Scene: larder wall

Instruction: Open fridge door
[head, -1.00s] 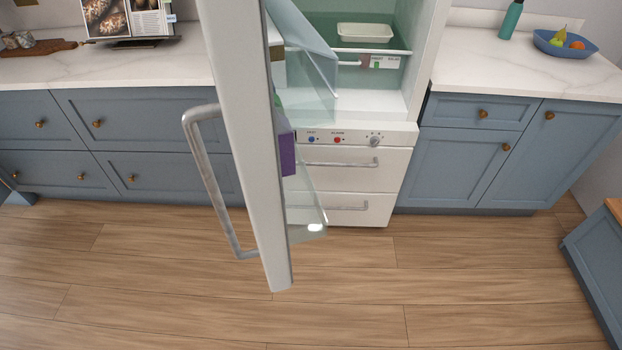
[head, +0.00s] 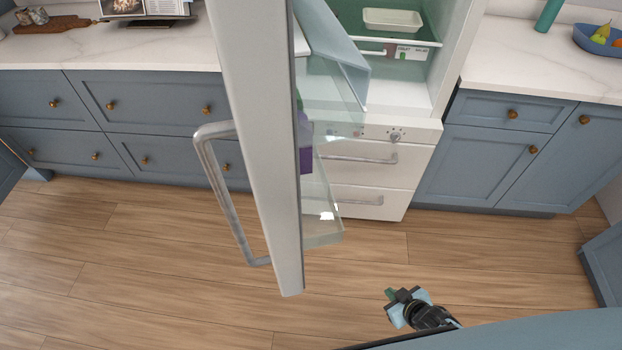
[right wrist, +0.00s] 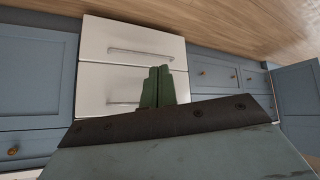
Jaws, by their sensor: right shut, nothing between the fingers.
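The fridge door (head: 262,170) stands wide open, its edge toward me, with a long metal handle (head: 222,195) on its left side. Clear shelves on its inner side hold a purple item (head: 305,145). The fridge interior (head: 345,30) shows behind it, with a white dish (head: 392,20) on a glass shelf. My right gripper (head: 392,294) is low at the bottom right, over the floor and apart from the door. It is shut and empty; its green fingers (right wrist: 158,87) are together in the right wrist view. My left gripper is not in view.
Two white drawers (head: 360,180) with bar handles are below the fridge; they also show in the right wrist view (right wrist: 130,65). Blue cabinets with marble counters (head: 540,65) flank it. A blue cabinet (head: 605,255) is at the right edge. The wooden floor (head: 150,270) is clear.

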